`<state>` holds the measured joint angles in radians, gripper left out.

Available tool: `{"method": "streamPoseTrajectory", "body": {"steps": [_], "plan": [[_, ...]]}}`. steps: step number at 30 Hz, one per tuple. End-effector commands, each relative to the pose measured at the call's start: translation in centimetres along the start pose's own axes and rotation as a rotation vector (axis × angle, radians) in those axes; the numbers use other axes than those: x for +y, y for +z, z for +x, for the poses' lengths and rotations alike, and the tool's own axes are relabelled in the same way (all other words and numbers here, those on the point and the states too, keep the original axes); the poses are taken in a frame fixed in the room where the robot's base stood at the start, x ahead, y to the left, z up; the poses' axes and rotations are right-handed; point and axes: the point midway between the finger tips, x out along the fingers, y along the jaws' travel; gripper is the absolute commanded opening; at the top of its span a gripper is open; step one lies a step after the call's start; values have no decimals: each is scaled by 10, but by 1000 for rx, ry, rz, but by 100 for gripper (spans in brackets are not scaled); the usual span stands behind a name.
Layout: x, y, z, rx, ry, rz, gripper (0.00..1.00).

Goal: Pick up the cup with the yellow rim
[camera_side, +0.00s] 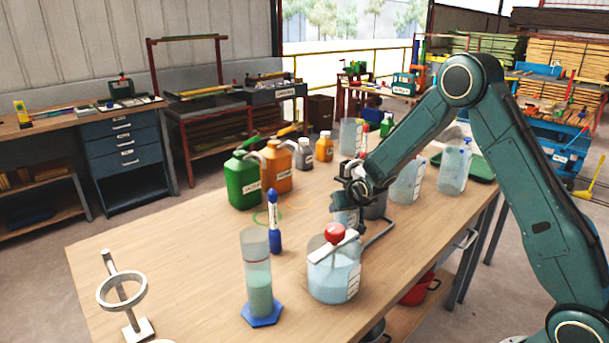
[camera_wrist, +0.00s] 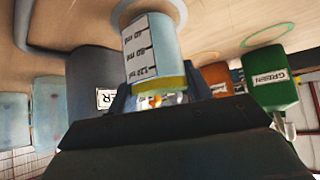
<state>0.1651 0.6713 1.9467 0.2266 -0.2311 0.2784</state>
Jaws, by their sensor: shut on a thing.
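The cup with the yellow rim (camera_wrist: 150,48) is a clear, bluish measuring cup with a white scale label. In the wrist view it hangs between my two fingers, its yellow rim towards the gripper body. My gripper (camera_wrist: 158,86) is shut on it near the rim, one finger on each side. In the side view my gripper (camera_side: 347,196) points down over the table, and the cup (camera_side: 346,217) shows small and partly hidden below it. I cannot tell whether its base touches the table.
A grey pot (camera_side: 376,206) stands close behind the cup. A red-capped jar (camera_side: 333,272) and a cylinder on a blue base (camera_side: 258,282) stand in front. Green (camera_side: 243,182) and orange (camera_side: 277,167) canisters stand left. The table's front left (camera_side: 180,255) is mostly clear.

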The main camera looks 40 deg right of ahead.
Motion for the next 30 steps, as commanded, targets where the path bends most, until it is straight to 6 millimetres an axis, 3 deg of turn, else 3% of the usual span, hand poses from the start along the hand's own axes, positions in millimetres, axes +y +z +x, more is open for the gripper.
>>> {"method": "streamPoseTrajectory", "body": {"steps": [9,30], "plan": [[1,-22,-24,3,0,1,24],[64,56,-97,0,2,2,24]]}}
